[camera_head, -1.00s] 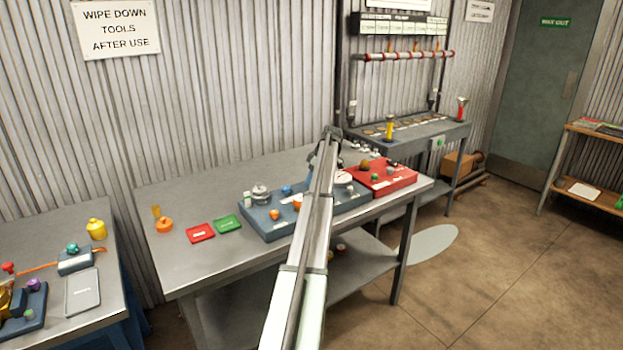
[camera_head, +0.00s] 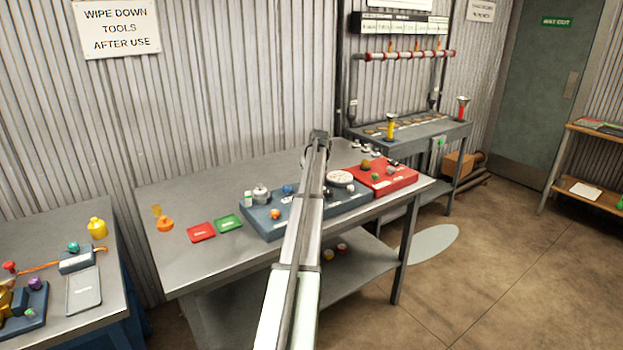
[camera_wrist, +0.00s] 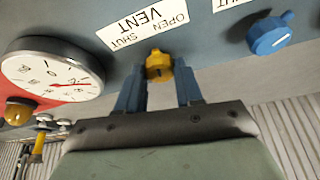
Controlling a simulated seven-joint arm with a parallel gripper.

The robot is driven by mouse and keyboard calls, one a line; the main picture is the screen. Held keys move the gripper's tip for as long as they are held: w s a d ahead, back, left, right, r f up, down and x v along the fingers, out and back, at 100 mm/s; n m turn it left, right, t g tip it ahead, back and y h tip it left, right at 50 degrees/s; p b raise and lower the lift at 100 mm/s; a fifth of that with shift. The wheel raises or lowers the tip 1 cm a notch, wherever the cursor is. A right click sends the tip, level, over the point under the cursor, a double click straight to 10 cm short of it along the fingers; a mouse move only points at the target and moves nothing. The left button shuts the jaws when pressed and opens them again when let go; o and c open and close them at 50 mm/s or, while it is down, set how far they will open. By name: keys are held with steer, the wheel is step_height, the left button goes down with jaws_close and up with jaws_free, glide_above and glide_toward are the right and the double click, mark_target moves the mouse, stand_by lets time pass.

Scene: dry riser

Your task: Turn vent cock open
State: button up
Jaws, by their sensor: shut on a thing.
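The vent cock (camera_wrist: 158,66) is a yellow-orange knob beside a white VENT label (camera_wrist: 143,20) with OPEN and SHUT marks, upside down in the wrist view. My gripper (camera_wrist: 159,75) has its two blue-grey fingers on either side of the knob and is shut on it. The knob's exact angle against the marks is hard to tell. In the head view my arm hides the knob and fingertips. The cock is on the blue-grey panel (camera_head: 346,206) on the middle bench.
A white dial gauge (camera_wrist: 50,78) sits to the left in the wrist view, and a blue knob (camera_wrist: 268,36) to the right. A red panel box (camera_head: 398,182) adjoins the blue-grey panel. Red (camera_head: 200,232) and green (camera_head: 229,222) plates lie left on the bench.

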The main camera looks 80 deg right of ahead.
steer(key=m, duration=0.2)
steer(key=m+g, duration=0.1)
steer(key=m, duration=0.1)
steer(key=m+g+h, duration=0.1)
steer(key=m, duration=0.1)
steer(key=shift+w, duration=0.25)
steer(key=shift+m, duration=0.4)
steer(key=o, duration=1)
steer(key=shift+o, duration=0.2)
steer(key=v, duration=1.4)
steer(key=shift+w, duration=0.3)
